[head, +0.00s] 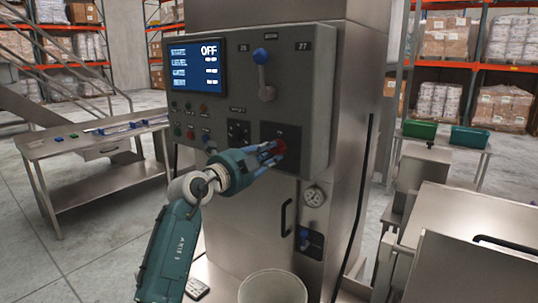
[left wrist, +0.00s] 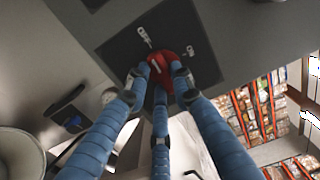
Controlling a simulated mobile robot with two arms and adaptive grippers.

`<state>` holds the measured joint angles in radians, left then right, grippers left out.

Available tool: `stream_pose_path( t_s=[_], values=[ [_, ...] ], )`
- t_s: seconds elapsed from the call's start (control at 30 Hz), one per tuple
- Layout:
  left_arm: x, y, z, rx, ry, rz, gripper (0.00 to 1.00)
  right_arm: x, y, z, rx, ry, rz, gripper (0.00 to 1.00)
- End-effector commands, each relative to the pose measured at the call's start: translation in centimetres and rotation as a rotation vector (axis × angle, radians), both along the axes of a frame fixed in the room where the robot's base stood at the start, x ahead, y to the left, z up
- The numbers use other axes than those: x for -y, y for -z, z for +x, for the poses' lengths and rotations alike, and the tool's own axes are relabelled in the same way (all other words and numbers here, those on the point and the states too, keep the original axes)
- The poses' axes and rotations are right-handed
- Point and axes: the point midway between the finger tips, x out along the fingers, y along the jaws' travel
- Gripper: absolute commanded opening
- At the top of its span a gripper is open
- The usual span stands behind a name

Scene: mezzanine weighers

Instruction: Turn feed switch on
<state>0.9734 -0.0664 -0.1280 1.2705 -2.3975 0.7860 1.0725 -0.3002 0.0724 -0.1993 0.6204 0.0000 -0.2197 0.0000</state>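A red rotary knob (head: 281,146) sits on a dark plate low on the right of the grey control panel (head: 318,85). In the left wrist view the red knob (left wrist: 164,70) has a pale pointer mark and two small light labels beyond it. My left gripper (head: 274,150) is at the panel, its blue fingers closed in around the knob and hiding part of it. The fingertips (left wrist: 160,80) flank the knob and appear to touch it. The panel screen (head: 196,66) reads OFF at its top. My right gripper is not in view.
A blue-knobbed lever (head: 262,58) is above the knob, and small buttons (head: 190,131) are to the left. A gauge (head: 313,196) and door handle (head: 286,216) lie below. A pale round bin (head: 272,287) stands in front. A steel bench (head: 95,140) is at left.

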Motion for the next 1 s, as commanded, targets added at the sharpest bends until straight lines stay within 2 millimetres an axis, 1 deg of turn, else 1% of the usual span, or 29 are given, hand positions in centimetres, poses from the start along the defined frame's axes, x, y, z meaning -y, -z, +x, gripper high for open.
stream_pose_path(
  t_s=[0.03,0.07,0.1,0.33,0.53,0.77,1.0],
  values=[
    [0.0,0.0,0.0,0.000,0.000,0.000,0.08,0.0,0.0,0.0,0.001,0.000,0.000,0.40],
    [0.0,0.0,0.0,0.000,0.000,0.000,0.02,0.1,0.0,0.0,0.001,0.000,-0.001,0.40],
    [0.0,0.0,0.0,-0.001,0.000,0.001,0.00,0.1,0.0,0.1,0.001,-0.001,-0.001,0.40],
    [-0.1,0.0,0.0,0.007,0.000,0.012,0.00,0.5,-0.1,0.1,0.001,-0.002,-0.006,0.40],
    [-0.1,0.0,0.0,0.047,0.000,0.070,0.00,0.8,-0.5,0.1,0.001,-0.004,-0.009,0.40],
    [-0.2,0.0,0.1,0.146,-0.001,0.208,0.00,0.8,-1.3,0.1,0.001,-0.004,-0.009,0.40],
    [-0.3,0.0,0.2,0.280,0.001,0.393,0.00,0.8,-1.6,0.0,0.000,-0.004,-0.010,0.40]
  ],
)
